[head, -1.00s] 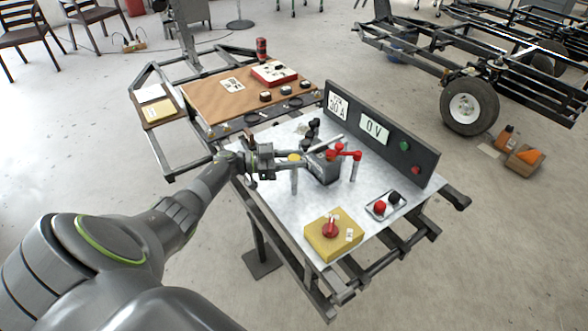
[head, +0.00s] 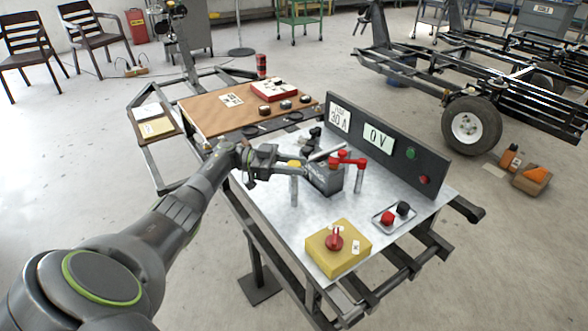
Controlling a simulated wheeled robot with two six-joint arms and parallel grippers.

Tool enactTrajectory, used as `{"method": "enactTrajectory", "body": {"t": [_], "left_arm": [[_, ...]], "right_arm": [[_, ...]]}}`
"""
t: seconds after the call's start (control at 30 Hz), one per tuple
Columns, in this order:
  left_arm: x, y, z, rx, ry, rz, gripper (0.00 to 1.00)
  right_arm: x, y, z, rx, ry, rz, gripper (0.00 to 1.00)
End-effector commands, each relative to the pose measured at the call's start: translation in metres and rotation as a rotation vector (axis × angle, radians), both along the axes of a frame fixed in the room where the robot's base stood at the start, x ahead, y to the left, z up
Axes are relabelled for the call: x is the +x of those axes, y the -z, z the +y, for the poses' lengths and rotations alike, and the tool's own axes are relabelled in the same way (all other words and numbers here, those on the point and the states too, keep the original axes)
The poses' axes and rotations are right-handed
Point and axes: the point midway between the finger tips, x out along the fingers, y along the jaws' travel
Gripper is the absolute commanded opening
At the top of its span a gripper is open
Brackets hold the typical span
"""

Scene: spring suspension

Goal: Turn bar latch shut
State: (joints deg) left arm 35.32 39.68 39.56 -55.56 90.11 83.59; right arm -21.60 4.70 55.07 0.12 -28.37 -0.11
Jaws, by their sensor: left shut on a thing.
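A dark grey block (head: 323,180) stands on the metal-topped bench (head: 285,222). A light grey bar (head: 328,152) lies slantwise over its top and looks like the bar latch. A red lever (head: 350,161) is at the block's right side, on a post. A post with a yellow cap (head: 294,184) stands in front on the left. My left gripper (head: 303,169) reaches in from the left, at the block's left side, and is shut at the near end of the bar. The fingertips are small and the exact contact is hard to see. My right gripper is not in view.
An upright panel (head: 390,146) reading 30 A and 0 V stands behind the block. A yellow box (head: 339,248) with a red knob is at the front. A small tray (head: 397,216) with red and black knobs is to the right. A brown board (head: 215,111) lies behind.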

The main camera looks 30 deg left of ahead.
Motion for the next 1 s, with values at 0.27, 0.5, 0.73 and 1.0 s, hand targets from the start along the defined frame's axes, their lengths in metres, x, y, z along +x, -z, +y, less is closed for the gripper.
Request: {"method": "enactTrajectory", "body": {"t": [0.27,0.5,0.73,1.0], "left_arm": [[0.001,-0.002,0.0,0.0,0.001,-0.003,0.09],[0.0,-0.001,0.0,0.0,0.001,-0.002,0.53],[0.0,0.0,0.0,0.0,0.001,-0.001,0.53],[-0.007,0.002,0.019,0.001,-0.002,0.0,0.53]], "right_arm": [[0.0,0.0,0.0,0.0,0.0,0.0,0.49],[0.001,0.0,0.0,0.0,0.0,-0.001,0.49],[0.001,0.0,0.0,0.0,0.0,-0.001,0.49],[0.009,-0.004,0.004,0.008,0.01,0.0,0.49]]}}
